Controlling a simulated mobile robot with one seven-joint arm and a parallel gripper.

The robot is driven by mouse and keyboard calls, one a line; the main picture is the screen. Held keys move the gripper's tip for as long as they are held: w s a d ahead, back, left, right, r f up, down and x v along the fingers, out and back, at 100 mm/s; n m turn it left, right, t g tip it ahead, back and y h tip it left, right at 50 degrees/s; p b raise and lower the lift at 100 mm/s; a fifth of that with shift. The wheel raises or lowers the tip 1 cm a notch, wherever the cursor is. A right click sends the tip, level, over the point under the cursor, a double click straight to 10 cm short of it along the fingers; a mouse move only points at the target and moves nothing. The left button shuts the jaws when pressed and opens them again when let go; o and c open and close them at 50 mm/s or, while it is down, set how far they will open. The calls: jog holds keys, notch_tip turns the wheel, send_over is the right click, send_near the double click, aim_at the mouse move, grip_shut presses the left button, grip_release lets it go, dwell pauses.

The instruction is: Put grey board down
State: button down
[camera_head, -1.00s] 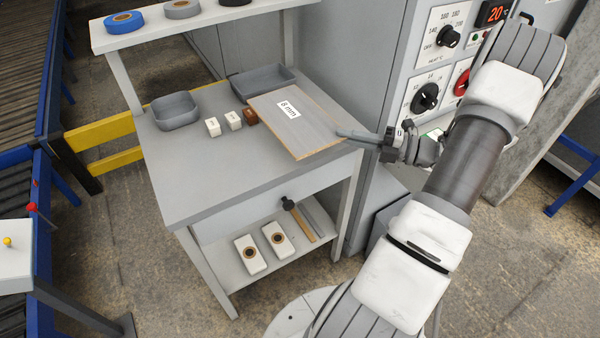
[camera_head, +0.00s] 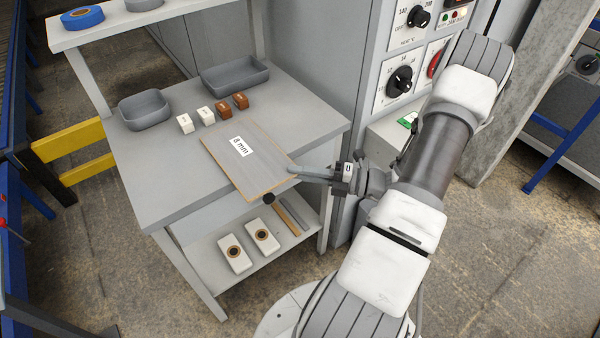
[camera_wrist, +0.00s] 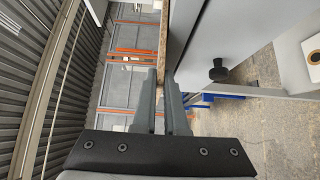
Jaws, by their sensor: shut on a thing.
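The grey board (camera_head: 238,165) has a white "8 mm" label and brown edges. In the head view it is over the front right part of the grey table (camera_head: 160,185), its near corner reaching past the front edge. My gripper (camera_head: 303,172) is shut on the board's right side. In the wrist view the board shows edge-on as a thin brown strip (camera_wrist: 164,40) between the two fingers of my gripper (camera_wrist: 165,85). I cannot tell whether the board touches the tabletop.
Behind the board stand two white blocks (camera_head: 196,120) and two brown blocks (camera_head: 232,106), with grey bins (camera_head: 235,76) (camera_head: 145,109) beyond. A control cabinet (camera_head: 365,60) stands at right. The table's front left is clear.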

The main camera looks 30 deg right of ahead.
jog(key=c, duration=1)
grip_release()
jog(key=shift+o, duration=0.2)
jog(key=v, duration=1.2)
jog(key=shift+p, duration=0.4)
jog(key=shift+r, duration=0.1)
